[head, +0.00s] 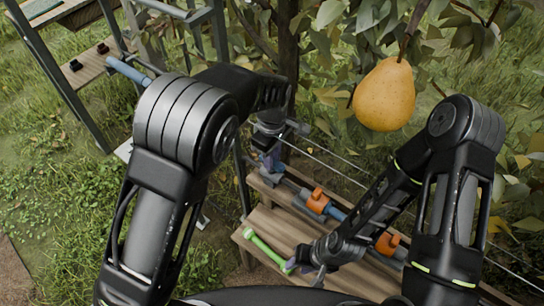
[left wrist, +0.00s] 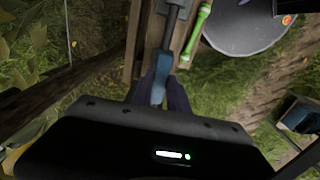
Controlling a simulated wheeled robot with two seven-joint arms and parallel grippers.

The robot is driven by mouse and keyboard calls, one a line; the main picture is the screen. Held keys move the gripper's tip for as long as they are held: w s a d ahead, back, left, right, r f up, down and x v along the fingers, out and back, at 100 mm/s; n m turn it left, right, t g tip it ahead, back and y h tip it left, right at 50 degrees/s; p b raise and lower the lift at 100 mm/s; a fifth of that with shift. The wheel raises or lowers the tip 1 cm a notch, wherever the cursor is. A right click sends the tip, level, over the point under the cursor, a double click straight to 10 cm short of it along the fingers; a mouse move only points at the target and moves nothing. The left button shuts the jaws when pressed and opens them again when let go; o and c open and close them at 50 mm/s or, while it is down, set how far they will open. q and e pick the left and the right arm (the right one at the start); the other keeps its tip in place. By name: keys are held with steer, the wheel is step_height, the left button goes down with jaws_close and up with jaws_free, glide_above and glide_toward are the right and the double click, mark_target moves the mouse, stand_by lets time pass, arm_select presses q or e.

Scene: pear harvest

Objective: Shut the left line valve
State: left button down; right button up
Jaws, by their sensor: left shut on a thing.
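My left gripper (head: 270,158) reaches down to the left end of the pipe line on the wooden bench. In the left wrist view, its dark fingers (left wrist: 160,96) are shut on a blue piece (left wrist: 159,88) beside a dark pipe (left wrist: 173,28); I cannot tell whether this is the left valve's handle. In the head view the fingers largely hide it. Two orange valve handles (head: 317,200) (head: 387,243) sit along the line to the right. My right gripper (head: 312,272) is low over the bench by one end of a green bar; its jaw opening is unclear.
The green bar (head: 265,250) lies on the wooden bench (head: 285,228). A yellow pear (head: 384,95) hangs among leaves at upper right, above my right arm. Thin wires cross behind the bench. A metal frame with a wooden shelf (head: 92,65) stands at upper left, with grass below.

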arm_select(q)
steer(key=shift+m, duration=0.4)
steer(key=m+b, duration=0.1)
steer(key=m, duration=0.3)
steer(key=m+b, duration=0.1)
steer(key=m, duration=0.4)
steer(key=m+b, duration=0.1)
steer(key=m, duration=0.3)
steer(key=shift+m+b, duration=0.35)
steer(key=shift+m, duration=1.75)
steer(key=c, duration=1.3)
jaws_free()
